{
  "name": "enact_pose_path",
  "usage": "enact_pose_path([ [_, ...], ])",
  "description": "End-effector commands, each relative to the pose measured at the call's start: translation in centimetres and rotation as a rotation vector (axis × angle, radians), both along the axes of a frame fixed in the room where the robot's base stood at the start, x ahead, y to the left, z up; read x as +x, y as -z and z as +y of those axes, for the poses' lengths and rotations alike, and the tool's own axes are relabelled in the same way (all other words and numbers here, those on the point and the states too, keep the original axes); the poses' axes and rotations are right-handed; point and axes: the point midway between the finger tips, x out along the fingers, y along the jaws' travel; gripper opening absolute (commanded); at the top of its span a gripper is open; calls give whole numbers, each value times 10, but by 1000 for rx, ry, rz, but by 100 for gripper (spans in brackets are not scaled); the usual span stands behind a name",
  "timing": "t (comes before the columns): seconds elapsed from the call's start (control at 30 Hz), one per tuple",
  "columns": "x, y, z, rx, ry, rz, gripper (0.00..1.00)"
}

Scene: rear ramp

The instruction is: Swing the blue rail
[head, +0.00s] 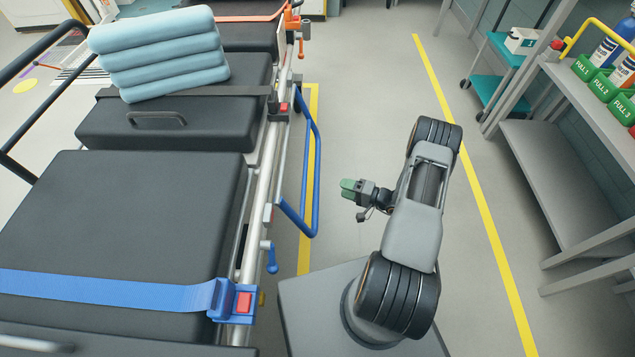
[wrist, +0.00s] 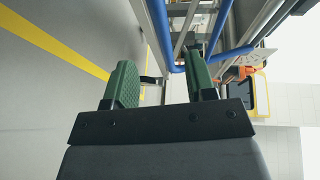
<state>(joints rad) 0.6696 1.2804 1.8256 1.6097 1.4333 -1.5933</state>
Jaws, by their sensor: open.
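The blue rail (head: 314,180) is a bent tube on the right side of the black stretcher (head: 120,215), hanging down along its side frame. My gripper (head: 346,187), with green finger pads, is to the right of the rail, apart from it in the head view. In the wrist view my gripper (wrist: 160,85) is open with nothing between its fingers. The blue rail (wrist: 162,35) shows there beyond the fingertips, running down from the top and bending near the right finger. Whether the right finger touches it, I cannot tell.
A folded light blue blanket (head: 160,52) lies on the stretcher. A blue strap (head: 110,290) with a red-button buckle crosses its near part. A grey shelf bench (head: 560,180) with green-labelled bottle holders stands at right. Clear floor with yellow lines (head: 470,180) lies between.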

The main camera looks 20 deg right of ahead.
Motion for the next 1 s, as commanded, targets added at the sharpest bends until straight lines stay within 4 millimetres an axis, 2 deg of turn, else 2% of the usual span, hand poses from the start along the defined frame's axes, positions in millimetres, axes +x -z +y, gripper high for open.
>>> enact_pose_path([
  [0.3, 40, 10, 49, 0, -7, 0, 51],
  [0.5, 60, 14, 71, -1, -5, 1, 51],
  [0.73, 71, 15, 84, 0, -4, 2, 51],
  [1.0, 74, 15, 87, 0, -2, 2, 51],
])
